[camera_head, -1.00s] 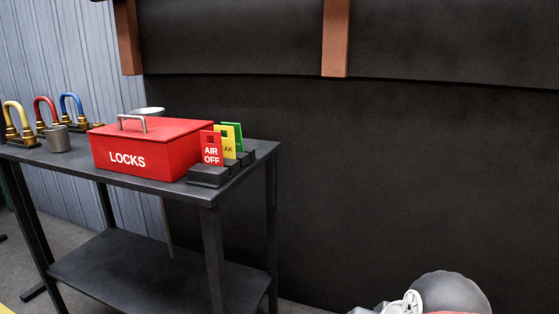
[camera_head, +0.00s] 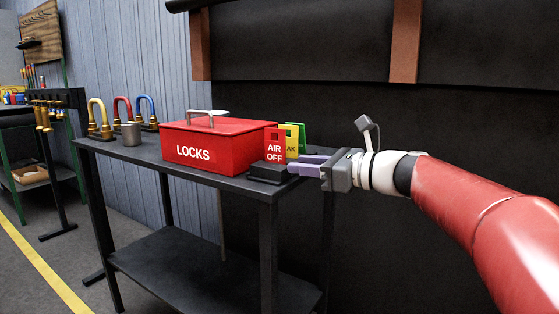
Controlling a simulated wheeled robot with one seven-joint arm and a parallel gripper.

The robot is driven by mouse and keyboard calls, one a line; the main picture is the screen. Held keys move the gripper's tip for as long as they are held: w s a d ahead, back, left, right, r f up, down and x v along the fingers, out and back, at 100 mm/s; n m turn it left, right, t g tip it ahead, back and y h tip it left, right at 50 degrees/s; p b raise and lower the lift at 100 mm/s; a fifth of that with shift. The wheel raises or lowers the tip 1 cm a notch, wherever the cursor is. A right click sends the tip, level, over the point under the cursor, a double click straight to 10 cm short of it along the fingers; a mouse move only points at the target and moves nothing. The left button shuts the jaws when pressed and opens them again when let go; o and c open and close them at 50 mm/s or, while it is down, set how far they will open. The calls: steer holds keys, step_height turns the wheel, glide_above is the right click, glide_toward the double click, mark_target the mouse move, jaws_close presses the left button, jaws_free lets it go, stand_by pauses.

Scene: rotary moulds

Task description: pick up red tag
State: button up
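The red tag (camera_head: 274,146), marked "AIR OFF", stands upright in a dark block holder (camera_head: 268,174) at the right end of the dark table. A yellow tag (camera_head: 291,142) and a green tag (camera_head: 301,131) stand behind it in a row. My gripper (camera_head: 293,165) reaches in from the right at about the height of the tags' lower part. Its pale purple fingers point left, with their tips just right of the red tag. I cannot tell how wide the fingers are apart, or whether they touch anything.
A red "LOCKS" box (camera_head: 215,147) with a metal handle stands just left of the tags. A grey cup (camera_head: 131,133) and yellow, red and blue padlocks (camera_head: 122,108) stand farther left. The table (camera_head: 238,184) has a lower shelf. A dark wall is behind.

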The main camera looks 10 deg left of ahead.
mark_target(275, 153)
steer(key=shift+m+y, duration=0.4)
steer(key=shift+m, duration=0.2)
steer(key=x, duration=0.2)
steer(key=w+x, duration=0.1)
steer(key=x, duration=0.2)
steer(key=r+x, duration=0.1)
steer(key=x, duration=0.2)
steer(key=shift+w, duration=0.2)
steer(key=shift+d, duration=0.1)
jaws_close()
